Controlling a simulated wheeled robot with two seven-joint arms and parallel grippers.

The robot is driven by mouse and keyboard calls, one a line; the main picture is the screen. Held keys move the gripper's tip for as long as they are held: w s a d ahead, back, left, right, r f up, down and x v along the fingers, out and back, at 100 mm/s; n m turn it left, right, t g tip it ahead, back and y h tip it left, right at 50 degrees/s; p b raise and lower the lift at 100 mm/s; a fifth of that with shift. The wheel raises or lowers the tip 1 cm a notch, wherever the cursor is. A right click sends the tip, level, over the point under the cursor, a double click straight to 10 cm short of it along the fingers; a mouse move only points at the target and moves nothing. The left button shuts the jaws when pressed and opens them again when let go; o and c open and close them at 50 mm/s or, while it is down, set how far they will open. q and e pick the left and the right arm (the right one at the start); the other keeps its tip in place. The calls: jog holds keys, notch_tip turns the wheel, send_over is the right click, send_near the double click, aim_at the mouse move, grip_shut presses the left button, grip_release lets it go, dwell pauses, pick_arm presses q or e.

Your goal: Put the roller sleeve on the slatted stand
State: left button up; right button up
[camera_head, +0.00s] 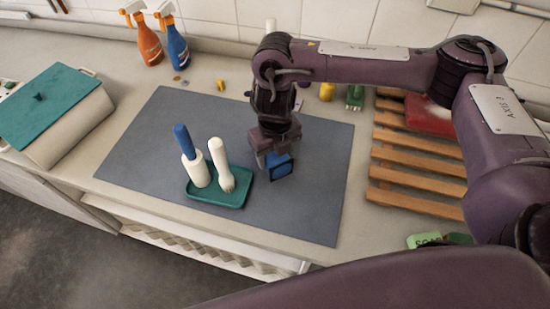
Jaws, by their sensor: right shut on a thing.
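My right gripper (270,157) points down over the grey mat, just right of the green tray. It is shut on a small blue thing (281,168) with a darker face, mostly hidden by the gripper; I cannot tell if this is the roller sleeve. On the tray (236,200) stand a white cylinder (199,173) with a blue upper part and a white piece with a knobbed lower end (221,165). The slatted stand (415,185) of wooden slats is at the right, partly hidden by my right arm. My left gripper is not in view.
A red item (428,116) lies on the stand's back part. Orange (148,45) and blue (175,45) spray bottles stand at the back left. A green-lidded box (50,108) is at the left. The mat's left part (145,150) and the stand's front slats are clear.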

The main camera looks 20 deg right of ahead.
jog(key=c, duration=0.3)
jog(key=shift+c, duration=0.2)
notch_tip(320, 180, up, 20)
jog(key=shift+p, duration=0.35)
